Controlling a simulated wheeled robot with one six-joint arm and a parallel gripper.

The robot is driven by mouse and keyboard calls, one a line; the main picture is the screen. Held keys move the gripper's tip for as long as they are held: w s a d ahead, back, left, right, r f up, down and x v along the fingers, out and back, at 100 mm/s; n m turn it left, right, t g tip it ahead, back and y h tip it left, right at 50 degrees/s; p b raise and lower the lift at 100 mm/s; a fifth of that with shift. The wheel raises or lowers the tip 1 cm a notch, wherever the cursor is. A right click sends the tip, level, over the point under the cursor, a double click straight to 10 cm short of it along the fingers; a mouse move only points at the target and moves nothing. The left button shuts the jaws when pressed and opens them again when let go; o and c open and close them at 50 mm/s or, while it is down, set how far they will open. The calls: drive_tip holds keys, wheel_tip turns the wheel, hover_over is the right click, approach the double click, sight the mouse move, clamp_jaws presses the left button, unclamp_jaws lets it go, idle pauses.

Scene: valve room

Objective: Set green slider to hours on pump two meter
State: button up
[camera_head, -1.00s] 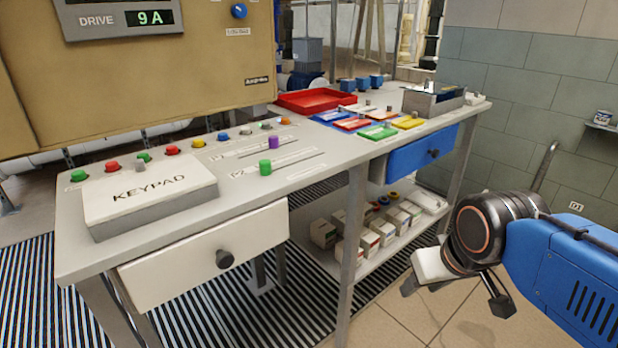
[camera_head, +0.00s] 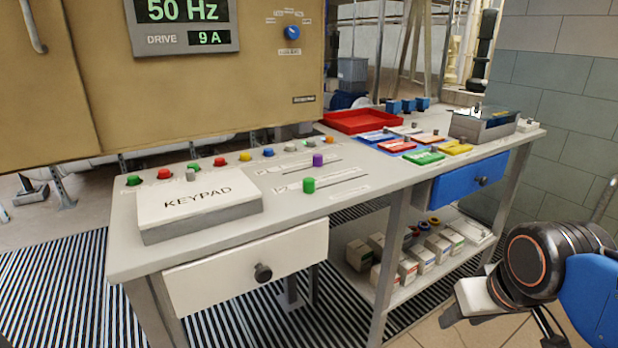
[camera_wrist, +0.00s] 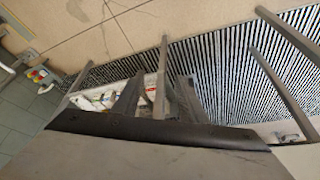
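The green slider (camera_head: 308,185) is a small upright knob on the grey table, near the left end of the front slot. A purple slider (camera_head: 318,160) stands on a second slot behind it. The small labels beside the slots are too small to read, so I cannot tell which one says hours or pump two. My gripper (camera_head: 500,318) is at the lower right, low beside the table and well away from the sliders. In the wrist view its two dark fingers (camera_wrist: 156,100) are apart with nothing held between them; the sliders do not show there.
A keypad box (camera_head: 200,205) and a row of coloured buttons (camera_head: 220,161) lie left of the sliders. Coloured cards (camera_head: 424,158), a red tray (camera_head: 362,121) and a grey box (camera_head: 483,125) are to the right.

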drive_tip(key=w+a+r+n+g, duration=0.1)
drive_tip(key=w+a+r+n, duration=0.15)
drive_tip(key=r, duration=0.35)
drive_tip(key=w+a+r+n, duration=0.2)
drive_tip(key=w+r, duration=0.2)
drive_tip(key=r, duration=0.1)
wheel_tip(320, 180, up, 26)
drive_tip(key=r+n+g, duration=0.1)
drive_tip(key=n+g, duration=0.3)
drive_tip(key=n, duration=1.3)
hover_over(309, 179)
wheel_tip(309, 179, down, 18)
drive_tip(key=shift+a+r, duration=0.1)
clamp_jaws()
